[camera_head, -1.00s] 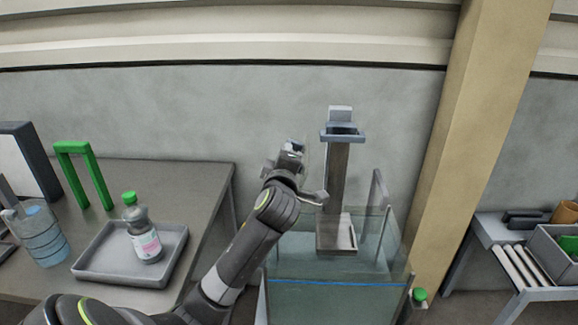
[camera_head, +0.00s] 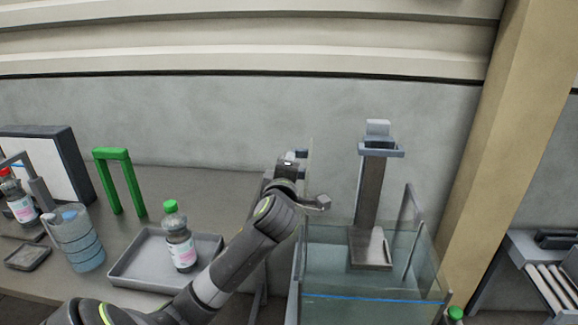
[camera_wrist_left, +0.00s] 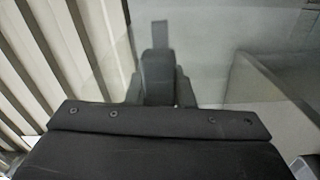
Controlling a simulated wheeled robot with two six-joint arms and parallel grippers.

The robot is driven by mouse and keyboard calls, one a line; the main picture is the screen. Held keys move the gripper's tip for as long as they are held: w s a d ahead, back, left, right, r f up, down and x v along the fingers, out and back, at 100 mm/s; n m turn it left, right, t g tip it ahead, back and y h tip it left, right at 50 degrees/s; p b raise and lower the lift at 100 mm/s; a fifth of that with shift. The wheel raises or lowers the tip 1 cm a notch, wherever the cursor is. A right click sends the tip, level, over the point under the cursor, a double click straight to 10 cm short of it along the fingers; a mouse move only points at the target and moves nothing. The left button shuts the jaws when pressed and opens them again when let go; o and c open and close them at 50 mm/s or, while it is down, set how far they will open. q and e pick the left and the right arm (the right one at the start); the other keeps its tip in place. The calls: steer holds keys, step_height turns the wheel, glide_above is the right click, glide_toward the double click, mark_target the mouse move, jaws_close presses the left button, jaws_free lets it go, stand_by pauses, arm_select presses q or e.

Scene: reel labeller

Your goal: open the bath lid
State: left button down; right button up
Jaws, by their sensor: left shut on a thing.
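The bath is a clear glass tank (camera_head: 372,299) with a blue water line, at the lower right of the head view. The lid seems to be the thin see-through pane (camera_head: 308,155) standing steeply above the tank's left side; its lower part is hard to make out. My left gripper (camera_head: 289,163) is at this pane's upper left, partly hidden behind my wrist. In the left wrist view, the fingers (camera_wrist_left: 158,78) are shut on a narrow grey bar (camera_wrist_left: 160,35), apparently the lid's handle. My right gripper is out of view.
A grey post with a small tray (camera_head: 371,247) stands in the tank, right of my arm. A grey tray (camera_head: 136,268) with a green-capped bottle (camera_head: 178,240) is on the left table, near my forearm. A green arch (camera_head: 113,155) stands behind.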

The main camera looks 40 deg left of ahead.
arm_select(q)
steer(key=c, duration=1.3)
jaws_free()
steer(key=shift+a, duration=0.1)
steer(key=shift+s+f, duration=0.1)
steer(key=shift+s+d, duration=0.2)
steer(key=shift+d, duration=0.1)
steer(key=p+v, duration=0.5)
steer(key=v, duration=1.1)
steer(key=shift+s+d, duration=0.2)
steer(key=shift+s, duration=0.1)
